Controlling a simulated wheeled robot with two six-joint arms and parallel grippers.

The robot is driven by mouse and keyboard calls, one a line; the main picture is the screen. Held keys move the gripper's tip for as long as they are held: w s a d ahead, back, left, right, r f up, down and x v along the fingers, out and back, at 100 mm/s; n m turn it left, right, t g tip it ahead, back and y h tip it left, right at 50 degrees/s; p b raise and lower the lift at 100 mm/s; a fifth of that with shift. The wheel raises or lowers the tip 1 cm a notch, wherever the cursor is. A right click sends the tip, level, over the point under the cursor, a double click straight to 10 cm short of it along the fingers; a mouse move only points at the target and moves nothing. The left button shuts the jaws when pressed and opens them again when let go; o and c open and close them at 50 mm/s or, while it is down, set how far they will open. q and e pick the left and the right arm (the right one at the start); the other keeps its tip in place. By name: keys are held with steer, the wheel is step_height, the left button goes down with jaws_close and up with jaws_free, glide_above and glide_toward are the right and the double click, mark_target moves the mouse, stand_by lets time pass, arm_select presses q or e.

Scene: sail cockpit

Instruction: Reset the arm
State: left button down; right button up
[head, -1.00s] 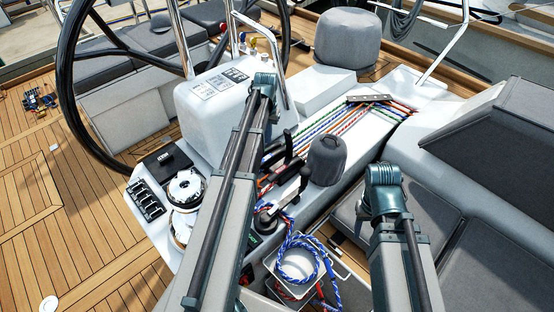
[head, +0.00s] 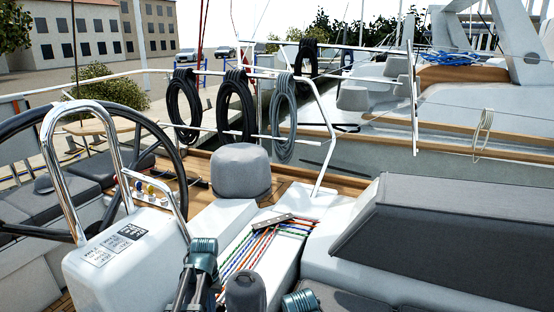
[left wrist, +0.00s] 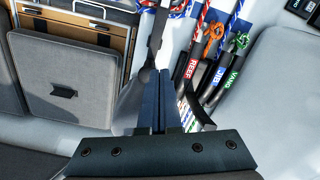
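My left gripper (left wrist: 166,105) shows in the left wrist view, its two dark blue fingers close together, with nothing visible held between them. Beyond the fingers is a dark grey handle-like part (left wrist: 156,45); I cannot tell whether they touch it. In the head view only upper parts of my two arms show at the bottom edge, the left one left of a grey covered winch (head: 245,293) and the right one right of it. Neither gripper shows there, and my right gripper is in no view.
Clutch levers labelled REEF (left wrist: 192,68), JIB (left wrist: 211,73) and VANG (left wrist: 233,67) stand right of the fingers, near coloured ropes. A grey cushioned panel (left wrist: 52,80) is on the left. The head view shows a steering wheel (head: 22,128), a white console (head: 115,275) and coloured lines (head: 258,247).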

arm_select(q)
steer(key=s+d+m, duration=0.3)
steer(key=s+d, duration=1.2)
steer(key=s, duration=0.1)
steer(key=shift+s+d+y, duration=0.15)
steer(key=shift+s+y, duration=0.2)
steer(key=shift+y, duration=0.05)
